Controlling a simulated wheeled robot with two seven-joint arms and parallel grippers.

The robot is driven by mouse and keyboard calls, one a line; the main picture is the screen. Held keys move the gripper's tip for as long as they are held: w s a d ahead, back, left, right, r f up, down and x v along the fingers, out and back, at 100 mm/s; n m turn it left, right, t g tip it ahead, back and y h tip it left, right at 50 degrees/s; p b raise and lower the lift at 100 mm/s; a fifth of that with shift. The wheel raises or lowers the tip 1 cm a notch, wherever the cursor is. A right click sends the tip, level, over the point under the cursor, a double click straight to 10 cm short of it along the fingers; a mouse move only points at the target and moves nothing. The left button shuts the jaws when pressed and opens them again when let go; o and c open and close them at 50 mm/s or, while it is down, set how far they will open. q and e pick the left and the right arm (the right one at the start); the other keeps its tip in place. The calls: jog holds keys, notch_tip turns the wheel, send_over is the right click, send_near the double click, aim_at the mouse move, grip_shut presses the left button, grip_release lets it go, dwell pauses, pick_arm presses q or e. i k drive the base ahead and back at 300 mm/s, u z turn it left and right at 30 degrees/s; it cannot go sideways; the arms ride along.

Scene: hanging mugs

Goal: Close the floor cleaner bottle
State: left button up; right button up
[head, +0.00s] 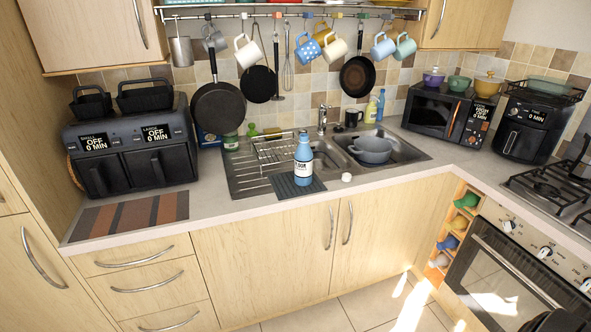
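The blue floor cleaner bottle (304,164) stands upright on a dark ribbed mat (285,189) at the front of the counter, before the sink. Its label is partly readable as "FLOOR". Its narrow neck points up, and I see no white cap on it. A small white round piece (346,177), which looks like a cap, lies on the counter to the right of the bottle, apart from it. Neither of my grippers can be made out in the head view.
A drying rack (275,151) and a pot (371,150) are at the sink behind the bottle. Mugs and pans hang from a rail (290,15) above. An air fryer (133,150) stands left, a microwave (440,113) right.

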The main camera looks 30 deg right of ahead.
aim_at(304, 154)
jog(key=u, duration=0.2)
jog(key=i, duration=0.8)
jog(key=z, duration=0.55)
jog(key=i, duration=0.5)
jog(key=z, duration=0.45)
